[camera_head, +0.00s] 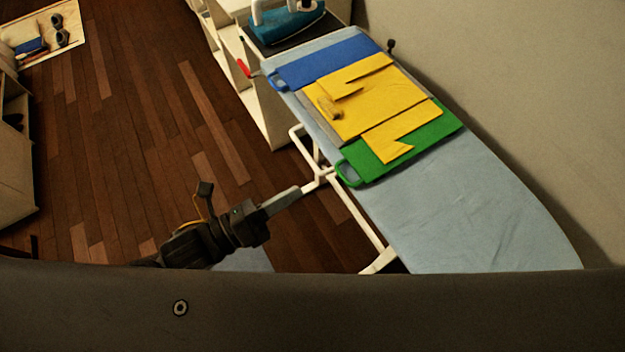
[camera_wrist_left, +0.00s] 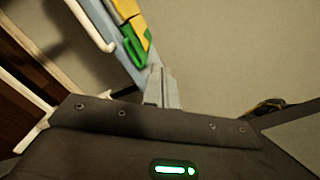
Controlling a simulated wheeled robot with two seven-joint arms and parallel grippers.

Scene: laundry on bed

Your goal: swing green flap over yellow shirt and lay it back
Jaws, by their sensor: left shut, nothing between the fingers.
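In the head view a folding board lies on the light blue ironing board. Its green flap (camera_head: 437,127) lies flat at the near end, with a looped handle at its left corner. The yellow shirt (camera_head: 375,101) is spread over the board's middle, and part of it lies on the green flap. A blue flap (camera_head: 330,62) is at the far end. My left gripper (camera_head: 298,190) is shut and empty, left of the green handle and apart from it. In the left wrist view the gripper (camera_wrist_left: 155,72) shows below the green flap (camera_wrist_left: 134,45). My right gripper is not in view.
The ironing board (camera_head: 470,210) has clear cloth at its near end and white legs (camera_head: 360,220) below. A teal iron (camera_head: 287,22) stands beyond the far end. White shelves (camera_head: 262,105) stand to the left, and a wall runs along the right.

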